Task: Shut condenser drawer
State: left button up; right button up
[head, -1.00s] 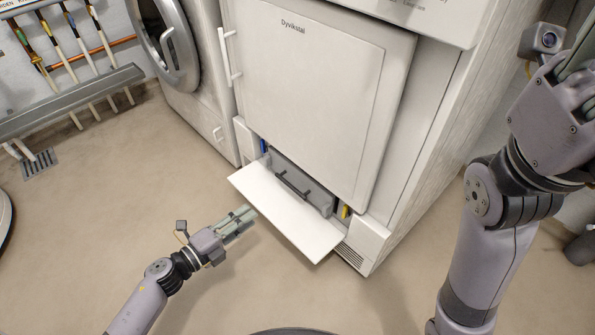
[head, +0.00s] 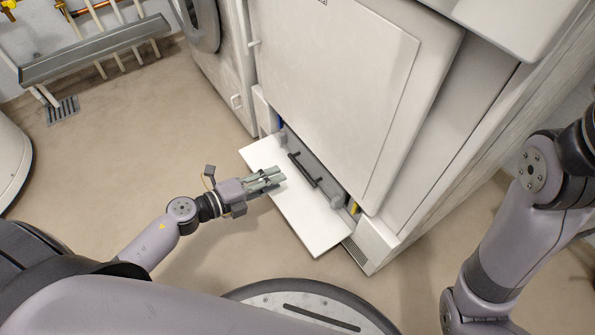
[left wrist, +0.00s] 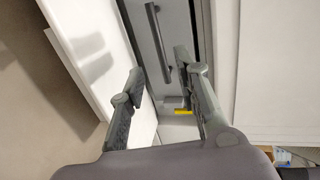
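The white front panel (head: 303,205) of the condenser drawer lies folded out, low at the base of the white dryer (head: 340,85). Behind it, in the opening, is a grey condenser unit (head: 318,182) with a dark bar handle (head: 301,170). In the left wrist view the panel (left wrist: 92,50) is at left and the bar handle (left wrist: 158,42) is near the top middle. My left gripper (head: 278,178) is open and empty, over the panel's left part in the head view. Its two fingers stand apart in the left wrist view (left wrist: 160,70). My right gripper is outside the views.
A washing machine (head: 222,75) stands to the left of the dryer. A vent grille (head: 356,254) is at the dryer's lower right. A floor drain (head: 62,111) and a wall rail with pipes (head: 95,52) are at upper left.

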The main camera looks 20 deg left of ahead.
pick_arm(q)
jog(key=b+x, duration=0.1)
jog(key=x, duration=0.7)
jog(key=shift+w, duration=0.1)
grip_shut()
dwell(0.6)
